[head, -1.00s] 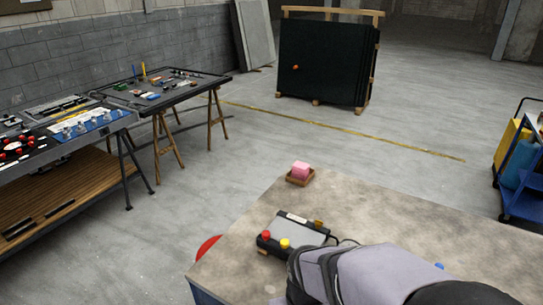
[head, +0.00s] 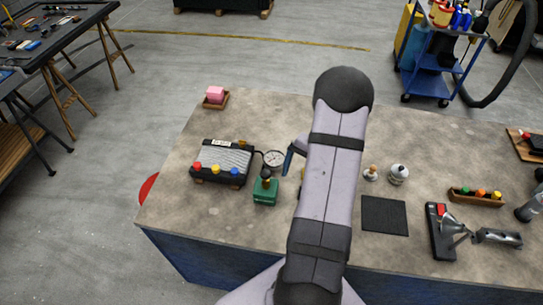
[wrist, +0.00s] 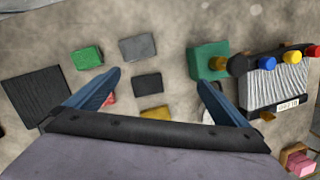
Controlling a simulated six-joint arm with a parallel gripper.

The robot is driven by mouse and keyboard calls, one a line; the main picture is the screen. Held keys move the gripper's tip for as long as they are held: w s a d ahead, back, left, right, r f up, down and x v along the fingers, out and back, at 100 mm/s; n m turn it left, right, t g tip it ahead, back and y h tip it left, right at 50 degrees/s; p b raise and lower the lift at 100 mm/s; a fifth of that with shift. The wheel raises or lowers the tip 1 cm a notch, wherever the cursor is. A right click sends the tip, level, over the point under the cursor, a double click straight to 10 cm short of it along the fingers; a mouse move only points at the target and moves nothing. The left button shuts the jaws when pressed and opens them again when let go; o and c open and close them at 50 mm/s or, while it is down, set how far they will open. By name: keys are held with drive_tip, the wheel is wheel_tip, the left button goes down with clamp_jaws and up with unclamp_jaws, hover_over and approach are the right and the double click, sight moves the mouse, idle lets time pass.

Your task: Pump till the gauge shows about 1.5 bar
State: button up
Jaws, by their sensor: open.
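The green pump (head: 265,192) stands on the bench with a dark knob (head: 266,174) on top. The round white-faced gauge (head: 273,158) sits just behind it; its needle is too small to read. My gripper (head: 290,158) hangs right of the gauge, largely hidden behind my arm. In the wrist view my gripper (wrist: 159,79) is open, with nothing between its blue fingers. There the green pump (wrist: 205,58) lies just beyond the right fingertip, and its black knob (wrist: 240,65) points right. The gauge is mostly hidden by that finger.
A black unit (head: 222,160) with red, yellow and blue buttons is left of the pump. Several coloured blocks, such as a green one (wrist: 87,57), lie below my gripper. A dark mat (head: 384,215) is right of my arm. The bench's back edge is mostly clear.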

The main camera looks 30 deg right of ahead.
drive_tip(key=w+d+r+m+t, duration=0.3)
drive_tip(key=w+d+r+m, duration=0.1)
drive_tip(key=w+r+m, duration=0.6)
drive_tip(key=shift+w+d+m+y, duration=0.35)
drive_tip(key=shift+w+m, duration=0.9)
drive_tip(key=shift+m, duration=0.65)
drive_tip(key=shift+f, duration=0.1)
drive_tip(key=b+x, duration=0.9)
drive_tip(key=x, duration=0.1)
drive_tip(key=shift+w, duration=0.1)
drive_tip(key=shift+d, duration=0.1)
drive_tip(key=p+v, duration=0.9)
drive_tip(key=v, duration=0.1)
